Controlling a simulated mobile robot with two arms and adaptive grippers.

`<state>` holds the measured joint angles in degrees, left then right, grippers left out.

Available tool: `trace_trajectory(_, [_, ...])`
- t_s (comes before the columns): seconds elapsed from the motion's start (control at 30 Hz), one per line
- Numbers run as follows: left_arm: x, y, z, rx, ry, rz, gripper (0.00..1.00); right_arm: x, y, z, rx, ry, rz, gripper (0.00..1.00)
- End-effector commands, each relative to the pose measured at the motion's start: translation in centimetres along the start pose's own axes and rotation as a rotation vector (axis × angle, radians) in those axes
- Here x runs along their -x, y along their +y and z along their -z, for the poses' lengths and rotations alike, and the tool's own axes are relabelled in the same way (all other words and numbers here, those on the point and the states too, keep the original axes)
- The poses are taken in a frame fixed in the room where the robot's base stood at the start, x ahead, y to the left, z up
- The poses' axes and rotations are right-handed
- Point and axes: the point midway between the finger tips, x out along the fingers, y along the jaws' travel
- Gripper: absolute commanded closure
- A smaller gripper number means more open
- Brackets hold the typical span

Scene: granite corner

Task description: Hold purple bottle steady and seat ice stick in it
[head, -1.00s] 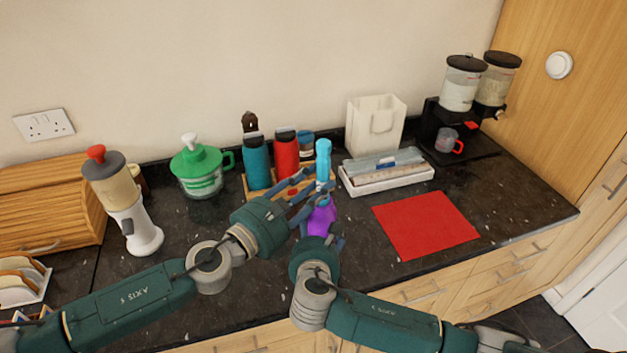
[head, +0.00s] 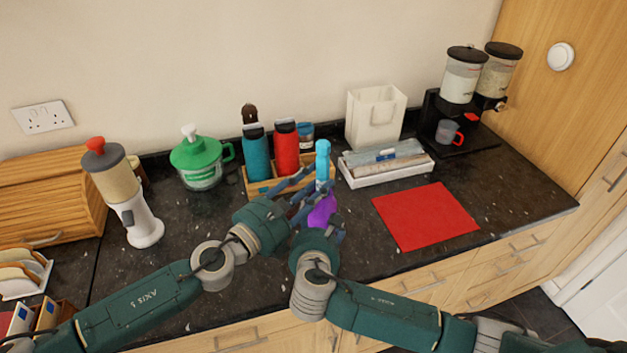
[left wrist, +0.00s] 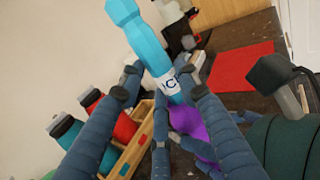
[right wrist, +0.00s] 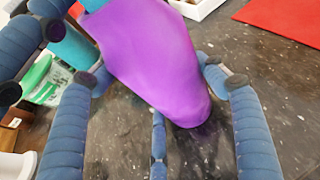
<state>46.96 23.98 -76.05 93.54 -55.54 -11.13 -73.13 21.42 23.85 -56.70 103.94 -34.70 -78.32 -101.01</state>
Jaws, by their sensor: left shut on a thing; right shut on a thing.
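The purple bottle (head: 322,210) stands on the dark counter; it fills the middle of the right wrist view (right wrist: 155,60). My right gripper (head: 322,226) is shut around the bottle's body. The light blue ice stick (head: 323,158) is upright over the bottle, its lower end at the bottle's top. In the left wrist view the ice stick (left wrist: 142,38) shows a white label. My left gripper (head: 307,187) is shut on the ice stick just above the bottle. Fingers hide the joint, so I cannot tell how deep the stick sits.
A wooden caddy (head: 262,187) with teal and red bottles stands just behind left. A white tray (head: 385,178) lies behind right, and a red mat (head: 425,218) to the right. A green-lidded jar (head: 200,165) and a white dispenser (head: 140,215) stand left.

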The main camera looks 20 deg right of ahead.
Motion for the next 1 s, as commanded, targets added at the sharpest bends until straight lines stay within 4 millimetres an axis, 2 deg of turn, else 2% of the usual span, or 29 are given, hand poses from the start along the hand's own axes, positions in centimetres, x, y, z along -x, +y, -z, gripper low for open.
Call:
trace_trajectory(0.23, [0.0, -0.2, 0.2, 0.001, 0.001, 0.004, 0.96, 0.0, 0.0, 0.1, 0.000, 0.002, 0.000, 0.61])
trace_trajectory(1.0, [0.0, -0.1, -2.9, 0.000, -0.001, 0.003, 0.96, 0.0, 0.0, 0.1, 0.000, 0.001, -0.001, 0.61])
